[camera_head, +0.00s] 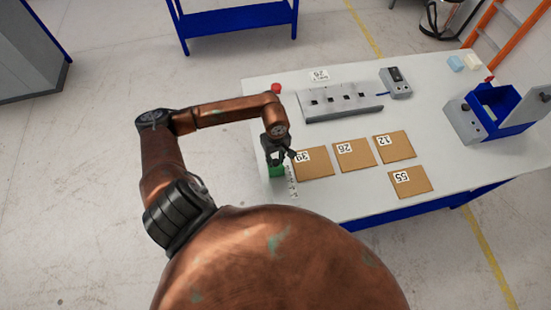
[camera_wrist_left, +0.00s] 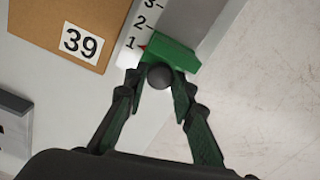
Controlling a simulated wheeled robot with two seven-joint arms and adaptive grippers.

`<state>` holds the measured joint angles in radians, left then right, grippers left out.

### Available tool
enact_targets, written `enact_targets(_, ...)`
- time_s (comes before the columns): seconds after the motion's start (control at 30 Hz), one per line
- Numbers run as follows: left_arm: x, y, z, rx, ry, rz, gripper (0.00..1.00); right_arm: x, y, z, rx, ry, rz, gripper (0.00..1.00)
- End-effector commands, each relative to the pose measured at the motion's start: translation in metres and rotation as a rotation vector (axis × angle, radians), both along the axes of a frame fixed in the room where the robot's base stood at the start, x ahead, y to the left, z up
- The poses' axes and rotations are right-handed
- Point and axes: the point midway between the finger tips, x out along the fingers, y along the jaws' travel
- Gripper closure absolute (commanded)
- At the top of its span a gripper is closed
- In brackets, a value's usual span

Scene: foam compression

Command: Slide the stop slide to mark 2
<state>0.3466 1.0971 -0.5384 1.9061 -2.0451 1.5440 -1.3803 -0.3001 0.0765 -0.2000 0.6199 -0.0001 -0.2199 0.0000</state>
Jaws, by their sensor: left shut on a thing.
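The stop slide is a green block (camera_wrist_left: 172,52) with a dark round knob (camera_wrist_left: 160,76) and a red pointer. In the left wrist view it sits on a grey rail (camera_wrist_left: 196,22) beside a white scale (camera_wrist_left: 141,28), its pointer by mark 1. Marks 2 and 3 lie farther up the scale. My left gripper (camera_wrist_left: 160,84) has its two fingers closed around the knob. In the head view the green slide (camera_head: 277,170) shows just under my left gripper (camera_head: 279,158) at the table's left edge. My right gripper is not in view.
Cardboard squares marked 39 (camera_head: 312,165), 26 (camera_head: 354,155), 12 (camera_head: 394,147) and 55 (camera_head: 409,182) lie right of the slide.

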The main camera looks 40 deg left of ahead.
Motion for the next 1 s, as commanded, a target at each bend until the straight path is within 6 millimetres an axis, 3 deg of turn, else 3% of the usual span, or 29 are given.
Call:
enact_targets(0.2, -0.017, -0.021, -0.001, -0.002, 0.0, -0.004, 1.0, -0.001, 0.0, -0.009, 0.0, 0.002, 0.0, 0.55)
enact_targets(0.47, -0.017, -0.022, 0.0, -0.003, 0.0, -0.001, 1.0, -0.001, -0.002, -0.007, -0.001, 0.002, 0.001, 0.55)
enact_targets(0.5, -0.017, -0.022, 0.0, -0.002, 0.001, -0.001, 0.74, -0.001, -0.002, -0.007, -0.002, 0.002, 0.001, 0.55)
enact_targets(0.73, -0.017, -0.021, 0.0, -0.002, 0.001, -0.001, 0.59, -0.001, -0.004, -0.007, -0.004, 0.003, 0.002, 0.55)
enact_targets(1.0, -0.017, -0.021, 0.001, -0.001, 0.0, 0.0, 0.59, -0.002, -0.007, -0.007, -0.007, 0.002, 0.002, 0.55)
